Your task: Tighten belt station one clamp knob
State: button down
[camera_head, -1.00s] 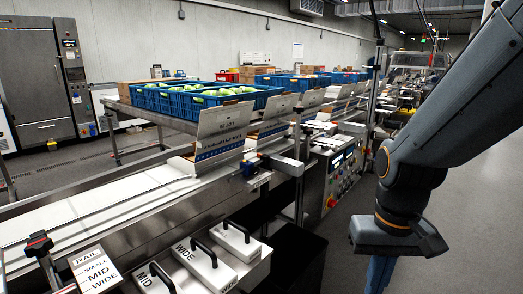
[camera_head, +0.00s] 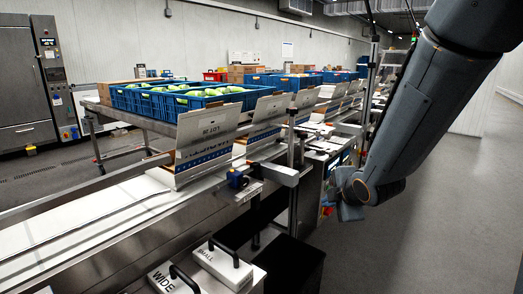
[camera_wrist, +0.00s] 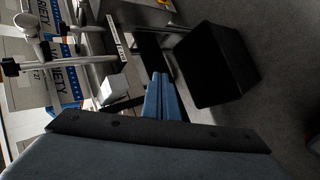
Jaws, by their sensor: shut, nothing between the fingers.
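A small blue and black fitting (camera_head: 237,180) sits on the metal bracket at the belt's near edge in the head view. I cannot tell whether it is the clamp knob. Metal rods and round fittings (camera_wrist: 32,24) show at the upper left of the wrist view. My gripper (camera_head: 347,210) is right of the bracket and well apart from the blue fitting, partly in front of the control panel. In the wrist view its blue fingers (camera_wrist: 158,96) are together and empty, pointing toward the gap between the white block and a black box.
Upright printed cartons (camera_head: 205,140) stand along the belt (camera_head: 95,225), with blue crates (camera_head: 170,103) behind. White handled blocks labelled SMALL (camera_head: 222,264) and WIDE (camera_head: 172,281) lie in front. A black box (camera_head: 292,265) stands below my gripper. Open floor (camera_head: 420,240) lies to the right.

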jog(key=w+a+n+t+y, duration=0.1)
jog(key=w+a+n+y, duration=0.1)
jog(key=w+a+n, duration=0.15)
jog(key=n+y, duration=1.1)
jog(key=n, duration=0.7)
send_near(243, 182)
notch_tip(243, 182, up, 2)
jog(key=w, duration=0.2)
jog(key=b+x, duration=0.2)
jog(key=x, duration=0.4)
jog(key=shift+f+m+b, duration=0.2)
jog(key=shift+m+b, duration=0.05)
jog(key=shift+b, duration=0.2)
jog(key=shift+w+d+f+b, duration=0.1)
jog(key=shift+d+f+b, duration=0.1)
jog(key=shift+b, duration=0.4)
jog(key=shift+w+d+b, duration=0.1)
jog(key=shift+w+b, duration=0.2)
jog(key=shift+b, duration=0.4)
jog(key=shift+w+d+f+b, duration=0.3)
jog(key=shift+w+b, duration=0.05)
jog(key=shift+b, duration=1.3)
jog(key=shift+w, duration=0.1)
